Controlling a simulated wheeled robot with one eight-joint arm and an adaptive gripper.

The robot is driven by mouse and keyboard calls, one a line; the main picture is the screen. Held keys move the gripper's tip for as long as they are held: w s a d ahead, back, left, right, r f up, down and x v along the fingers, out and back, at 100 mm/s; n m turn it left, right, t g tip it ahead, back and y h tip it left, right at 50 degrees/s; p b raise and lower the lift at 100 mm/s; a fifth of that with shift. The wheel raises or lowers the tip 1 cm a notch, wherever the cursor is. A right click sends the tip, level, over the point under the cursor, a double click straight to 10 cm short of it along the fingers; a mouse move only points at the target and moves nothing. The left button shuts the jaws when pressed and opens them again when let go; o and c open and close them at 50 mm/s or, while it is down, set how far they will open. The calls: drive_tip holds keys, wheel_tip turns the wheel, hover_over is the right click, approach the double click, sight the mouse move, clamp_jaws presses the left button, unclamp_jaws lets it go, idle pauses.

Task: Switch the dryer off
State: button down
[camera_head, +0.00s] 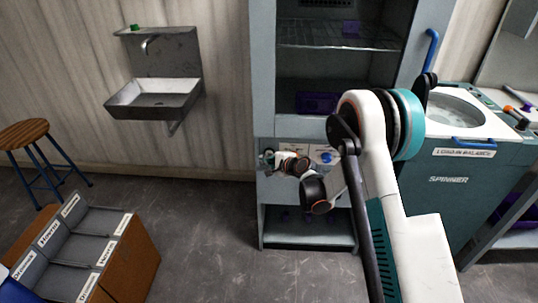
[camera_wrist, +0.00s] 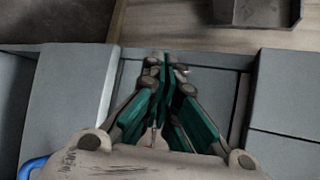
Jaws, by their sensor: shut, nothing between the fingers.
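The dryer (camera_head: 263,80) is a tall grey cabinet in the middle of the head view, with wire shelves inside. Its pale control panel (camera_head: 316,147) sits below the shelves, with a blue knob (camera_head: 327,158) at its right part. My arm crosses in front of the dryer. My gripper (camera_head: 266,157) is at the panel's left end, and it hides that part of the panel. In the wrist view my gripper (camera_wrist: 167,68) is shut and empty, over grey cabinet surfaces (camera_wrist: 75,95). I cannot tell whether it touches the panel.
A spinner (camera_head: 450,205) stands to the right. A steel sink (camera_head: 155,97) hangs on the wall at left; a sink-like edge also shows in the wrist view (camera_wrist: 255,14). A stool (camera_head: 25,135) and a labelled sorting box (camera_head: 130,255) stand at left. The floor between is clear.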

drive_tip(key=s, duration=0.5)
drive_tip(key=shift+s+a, duration=0.1)
drive_tip(key=shift+s, duration=0.25)
drive_tip(key=s+d+r+n+h, duration=0.1)
drive_tip(key=s+d+r+n, duration=0.1)
drive_tip(key=s+d+r, duration=0.35)
drive_tip(key=s+d+r+n+g+h, duration=0.1)
drive_tip(key=s+d+r+n, duration=0.15)
drive_tip(key=r, duration=0.65)
drive_tip(key=s+d+r+n+h, duration=0.1)
drive_tip(key=s+d+r+n, duration=0.2)
drive_tip(key=s+r, duration=0.3)
drive_tip(key=s+d+r+n+h, duration=0.1)
drive_tip(key=s+d, duration=0.3)
drive_tip(key=s, duration=0.4)
drive_tip(key=s+d+r+n+g+h, duration=0.1)
drive_tip(key=s+d+n+h, duration=0.1)
drive_tip(key=s, duration=0.7)
drive_tip(key=s+d+r+n+g+h, duration=0.1)
drive_tip(key=s+d+n, duration=0.2)
drive_tip(key=s+d, duration=0.3)
drive_tip(key=s, duration=0.3)
drive_tip(key=shift+d+r+h, duration=0.2)
drive_tip(key=shift+r+h, duration=0.1)
drive_tip(key=shift+h, duration=0.1)
drive_tip(key=shift+s+n, duration=0.1)
drive_tip(key=shift+n, duration=0.15)
